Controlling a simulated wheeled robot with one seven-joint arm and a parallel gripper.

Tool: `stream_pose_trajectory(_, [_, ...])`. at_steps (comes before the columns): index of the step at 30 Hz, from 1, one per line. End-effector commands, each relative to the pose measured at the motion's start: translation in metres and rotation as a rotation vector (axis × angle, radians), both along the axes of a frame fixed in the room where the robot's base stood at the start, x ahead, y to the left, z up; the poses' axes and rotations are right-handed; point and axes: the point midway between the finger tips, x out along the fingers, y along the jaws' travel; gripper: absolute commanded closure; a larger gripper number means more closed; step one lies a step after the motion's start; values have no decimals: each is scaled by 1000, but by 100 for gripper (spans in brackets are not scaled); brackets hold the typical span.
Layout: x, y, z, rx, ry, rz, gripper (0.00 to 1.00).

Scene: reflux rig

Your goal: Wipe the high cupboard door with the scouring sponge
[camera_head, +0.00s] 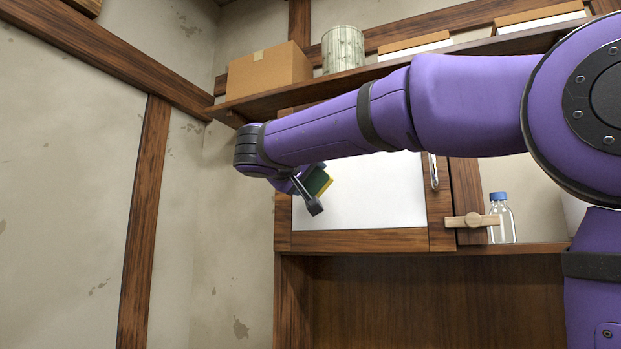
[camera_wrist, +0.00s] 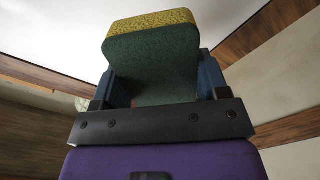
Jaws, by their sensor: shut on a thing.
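The scouring sponge (camera_wrist: 152,65), green with a yellow layer, is held between the two fingers of my gripper (camera_wrist: 160,85) in the wrist view. In the head view the sponge (camera_head: 319,182) shows partly behind my gripper (camera_head: 308,190). The high cupboard door (camera_head: 370,205) has a white panel in a brown wooden frame. My gripper is at the left part of the door, and my arm hides the door's upper part. The sponge's yellow side faces the white panel; I cannot tell whether it touches.
Above the door, a shelf (camera_head: 390,75) holds a cardboard box (camera_head: 268,70), a patterned canister (camera_head: 342,50) and other boxes. A blue-capped bottle (camera_head: 501,218) stands right of the door, near a wooden latch (camera_head: 472,221). A plaster wall (camera_head: 235,230) is close on the left.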

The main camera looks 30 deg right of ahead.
Motion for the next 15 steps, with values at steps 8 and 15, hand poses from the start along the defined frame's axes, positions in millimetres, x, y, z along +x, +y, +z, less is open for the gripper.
stream_pose_trajectory(8, [-2, 3, 0, 1, 0, -1, 51])
stream_pose_trajectory(15, [-4, 6, 0, 1, 0, 1, 51])
